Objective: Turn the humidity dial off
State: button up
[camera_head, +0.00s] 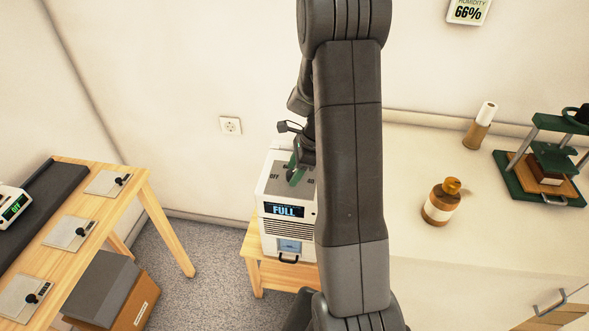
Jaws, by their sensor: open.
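The white dehumidifier box (288,228) stands on a small wooden stand, with a lit front display (284,211) reading "FULL". Its sloped grey top panel (285,184) carries the dial markings; "OFF" shows at the left and what looks like "40" at the right, partly covered by my arm. A narrow green part (295,168) stands at the panel's middle; I cannot tell for sure whether it is the dial's knob. My gripper (297,150) is at the panel's back, open, with its fingertips small and mostly hidden. Contact with the dial cannot be made out.
A wall display (468,11) reads "HUMIDITY 66%". At right, a pale counter (420,155) holds a brown bottle (441,202), a paper-roll-like cylinder (481,126) and a green press (545,165). At left is a wooden table (145,190) with several switch plates. Carpet lies between.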

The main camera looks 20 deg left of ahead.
jog(key=c, duration=1)
jog(key=shift+o, duration=0.2)
